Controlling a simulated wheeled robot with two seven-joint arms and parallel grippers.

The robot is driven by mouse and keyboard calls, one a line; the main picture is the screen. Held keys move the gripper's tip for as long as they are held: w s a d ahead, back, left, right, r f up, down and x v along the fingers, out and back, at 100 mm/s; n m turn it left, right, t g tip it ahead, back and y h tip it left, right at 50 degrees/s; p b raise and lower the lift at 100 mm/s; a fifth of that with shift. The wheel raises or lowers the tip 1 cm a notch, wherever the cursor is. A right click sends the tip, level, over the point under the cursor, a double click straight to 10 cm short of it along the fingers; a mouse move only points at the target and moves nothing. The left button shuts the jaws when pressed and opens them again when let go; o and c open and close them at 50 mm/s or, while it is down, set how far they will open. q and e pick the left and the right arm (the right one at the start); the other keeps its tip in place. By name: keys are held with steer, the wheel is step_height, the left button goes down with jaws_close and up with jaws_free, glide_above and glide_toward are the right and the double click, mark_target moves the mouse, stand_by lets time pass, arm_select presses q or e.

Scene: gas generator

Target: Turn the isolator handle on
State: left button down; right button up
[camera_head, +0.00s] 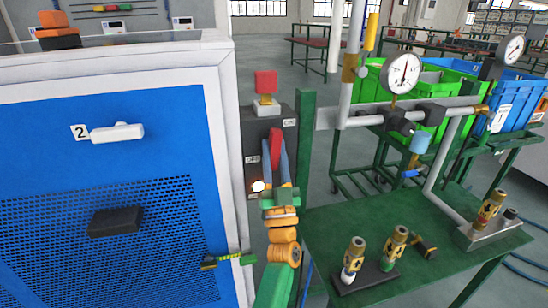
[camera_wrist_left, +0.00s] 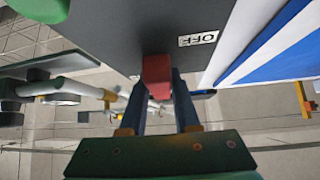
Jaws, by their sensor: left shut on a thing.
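The isolator is a grey panel box (camera_head: 254,132) beside the blue and white cabinet. Its red handle (camera_head: 275,141) stands roughly upright in the head view. An ON label (camera_head: 289,122) is at its upper right and an OFF label (camera_head: 252,159) at its left. My left gripper (camera_head: 278,168) has its two blue fingers on either side of the handle and is shut on it. In the left wrist view the red handle (camera_wrist_left: 157,75) sits between the fingertips (camera_wrist_left: 158,88), with the OFF label (camera_wrist_left: 198,39) close by. My right gripper is not in view.
A red block-shaped part (camera_head: 266,83) is on top of the isolator. The blue cabinet door (camera_head: 150,165) with a white handle (camera_head: 117,132) is at the left. A green post (camera_head: 305,130), green table (camera_head: 345,220) and pressure gauge (camera_head: 402,73) on pipes are at the right.

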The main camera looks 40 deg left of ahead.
arm_select(q)
steer(key=shift+r, duration=0.15)
steer(key=c, duration=0.6)
jaws_free()
steer(key=shift+c, duration=0.2)
